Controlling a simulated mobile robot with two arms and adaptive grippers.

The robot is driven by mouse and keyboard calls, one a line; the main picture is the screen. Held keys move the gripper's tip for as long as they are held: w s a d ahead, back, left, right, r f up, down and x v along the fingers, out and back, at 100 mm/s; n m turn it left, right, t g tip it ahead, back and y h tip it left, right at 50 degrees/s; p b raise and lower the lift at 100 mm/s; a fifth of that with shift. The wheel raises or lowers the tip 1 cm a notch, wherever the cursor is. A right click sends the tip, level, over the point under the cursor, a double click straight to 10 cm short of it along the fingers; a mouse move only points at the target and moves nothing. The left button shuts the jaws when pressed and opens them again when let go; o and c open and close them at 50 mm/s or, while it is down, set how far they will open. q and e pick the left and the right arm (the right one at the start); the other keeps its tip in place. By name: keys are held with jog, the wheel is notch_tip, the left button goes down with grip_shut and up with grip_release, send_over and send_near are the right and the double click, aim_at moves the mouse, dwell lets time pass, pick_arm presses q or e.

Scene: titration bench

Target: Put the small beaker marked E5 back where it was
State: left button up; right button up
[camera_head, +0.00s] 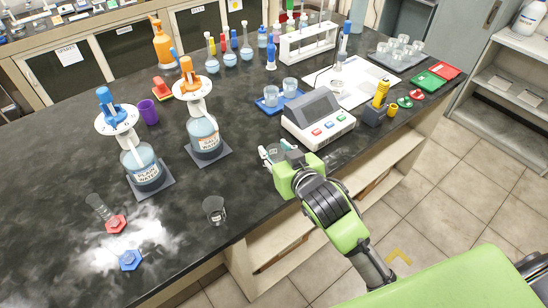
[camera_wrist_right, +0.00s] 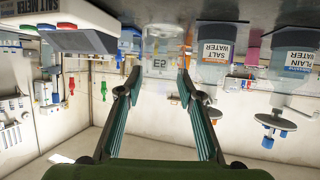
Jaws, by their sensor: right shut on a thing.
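The small clear beaker marked E5 (camera_wrist_right: 160,62) is between the two fingertips of my right gripper (camera_wrist_right: 157,78) in the right wrist view, which shows the scene upside down. In the head view my right gripper (camera_head: 274,158) is shut on this beaker (camera_head: 275,150), near the front edge of the black bench (camera_head: 180,262), left of the meter. The fingers partly hide the beaker, and I cannot tell whether its base touches the bench. My left gripper is not in view.
The grey meter (camera_head: 318,122) is close right of the gripper. A blue tray (camera_head: 266,108) with small beakers is behind. Another clear beaker (camera_head: 214,209) stands front left. Plain-water (camera_head: 143,168) and salt-water (camera_head: 204,135) dispensers stand left. A grey tray (camera_head: 378,59) holds several small beakers.

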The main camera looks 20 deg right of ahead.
aim_at(276, 153)
jog(key=w+f, duration=0.3)
jog(key=shift+d+f, duration=0.3)
jog(key=shift+f, duration=0.05)
jog(key=shift+w+f+p, duration=0.1)
jog(key=shift+f+p, duration=0.4)
jog(key=shift+f, duration=1.15)
jog(key=o, duration=1.1)
jog(key=shift+f, duration=0.1)
jog(key=b+v, duration=0.1)
jog(key=v, duration=1.1)
